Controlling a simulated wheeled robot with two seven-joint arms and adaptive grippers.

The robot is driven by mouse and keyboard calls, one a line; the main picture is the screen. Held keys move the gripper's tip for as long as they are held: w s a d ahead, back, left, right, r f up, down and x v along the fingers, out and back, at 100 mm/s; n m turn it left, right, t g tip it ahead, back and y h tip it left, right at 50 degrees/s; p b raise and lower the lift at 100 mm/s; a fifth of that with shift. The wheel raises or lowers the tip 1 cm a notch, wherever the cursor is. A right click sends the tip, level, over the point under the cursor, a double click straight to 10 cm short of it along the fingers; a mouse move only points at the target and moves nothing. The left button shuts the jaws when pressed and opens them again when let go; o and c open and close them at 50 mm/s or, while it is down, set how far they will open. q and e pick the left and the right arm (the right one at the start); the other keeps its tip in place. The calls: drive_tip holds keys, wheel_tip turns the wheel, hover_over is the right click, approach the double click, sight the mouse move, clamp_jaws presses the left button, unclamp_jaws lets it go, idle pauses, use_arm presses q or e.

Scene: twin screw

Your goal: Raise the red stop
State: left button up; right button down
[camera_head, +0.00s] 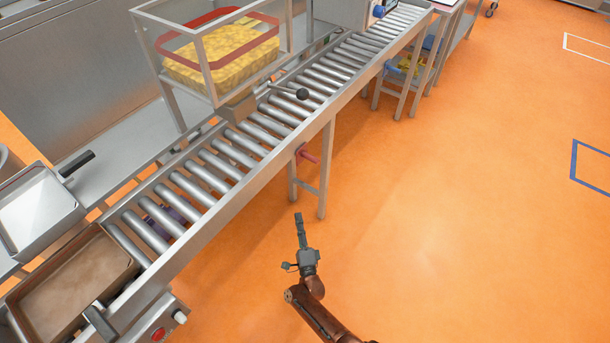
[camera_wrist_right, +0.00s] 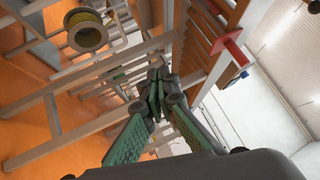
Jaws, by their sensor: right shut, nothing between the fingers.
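The red stop (camera_head: 308,154) is a small red handle that sticks out from the near side of the roller conveyor, beside a support leg. In the right wrist view a red piece (camera_wrist_right: 228,45) that looks like it shows at the upper right, on the underside frame. My right gripper (camera_head: 298,218) is over the orange floor, below the red stop in the picture and apart from it. Its fingers (camera_wrist_right: 156,92) are shut with nothing between them. My left gripper is not in view.
The roller conveyor (camera_head: 205,185) runs diagonally, with legs (camera_head: 327,165) close to the gripper. A glass-sided hopper (camera_head: 150,45) with yellow contents stands over it. A brown tray (camera_head: 20,300) sits at the lower left. The floor (camera_head: 450,220) on the right is clear.

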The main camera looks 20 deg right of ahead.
use_arm(q)
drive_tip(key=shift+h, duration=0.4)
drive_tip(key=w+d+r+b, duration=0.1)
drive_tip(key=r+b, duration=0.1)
drive_tip(key=b, duration=0.3)
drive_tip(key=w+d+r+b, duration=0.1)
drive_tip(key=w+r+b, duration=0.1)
drive_tip(key=b, duration=0.4)
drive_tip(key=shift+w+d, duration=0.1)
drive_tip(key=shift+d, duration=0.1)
use_arm(e)
drive_tip(key=w+r+m+g+h, duration=0.1)
drive_tip(key=r+m+g+h, duration=0.2)
drive_tip(key=m+h, duration=0.6)
drive_tip(key=w+r+m+g+h, duration=0.2)
drive_tip(key=m+h, duration=0.6)
drive_tip(key=m, duration=0.9)
wheel_tip(320, 180, up, 2)
drive_tip(key=shift+a+r+m+g+h, duration=0.2)
drive_tip(key=shift+a+m+g+h, duration=0.15)
drive_tip(key=shift+g, duration=0.35)
drive_tip(key=shift+d, duration=0.1)
drive_tip(key=a+r+x, duration=0.1)
drive_tip(key=r+x, duration=0.1)
drive_tip(key=x, duration=1)
drive_tip(key=shift+s+r, duration=0.2)
drive_tip(key=shift+r, duration=0.2)
